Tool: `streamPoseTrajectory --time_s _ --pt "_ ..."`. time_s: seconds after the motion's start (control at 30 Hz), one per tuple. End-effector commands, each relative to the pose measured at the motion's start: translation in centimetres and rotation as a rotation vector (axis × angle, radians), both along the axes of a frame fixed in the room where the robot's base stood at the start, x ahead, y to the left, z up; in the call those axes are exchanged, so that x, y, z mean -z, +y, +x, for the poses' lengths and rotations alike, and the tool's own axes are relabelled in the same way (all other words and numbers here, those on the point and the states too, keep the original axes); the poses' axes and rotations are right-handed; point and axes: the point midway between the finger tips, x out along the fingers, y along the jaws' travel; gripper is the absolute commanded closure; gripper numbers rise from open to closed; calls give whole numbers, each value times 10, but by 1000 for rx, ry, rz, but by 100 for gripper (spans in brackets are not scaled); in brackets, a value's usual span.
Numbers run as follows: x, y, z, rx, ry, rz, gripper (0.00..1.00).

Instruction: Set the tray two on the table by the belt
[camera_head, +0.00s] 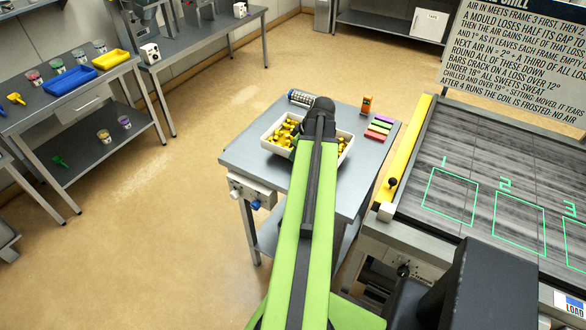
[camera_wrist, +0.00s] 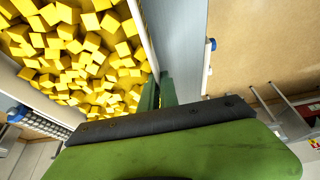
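A white tray (camera_head: 268,143) full of yellow cubes is at the table (camera_head: 373,160) by the belt. I cannot tell whether it rests on the top or hangs just above it. My arm crosses the tray's middle in the head view and hides my gripper there. In the wrist view the tray's white wall (camera_wrist: 148,38) runs down to my gripper (camera_wrist: 158,93). Its two green fingers are close together, one on each side of the wall, and appear shut on it. I see no number on the tray.
The belt (camera_head: 455,170) with green outlines stands right. Shelving with a blue tray (camera_head: 71,80) stands left. Floor between is clear.

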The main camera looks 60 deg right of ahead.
Motion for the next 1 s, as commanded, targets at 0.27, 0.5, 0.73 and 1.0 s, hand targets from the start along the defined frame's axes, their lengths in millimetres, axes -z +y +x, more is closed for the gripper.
streamPoseTrajectory --time_s 0.27,0.5,0.73,1.0 --pt "8 3 12 1 0 -2 100" --pt "43 3 12 1 0 -2 100" --pt "47 3 12 1 0 -2 100" --pt "49 3 11 1 1 -1 89"
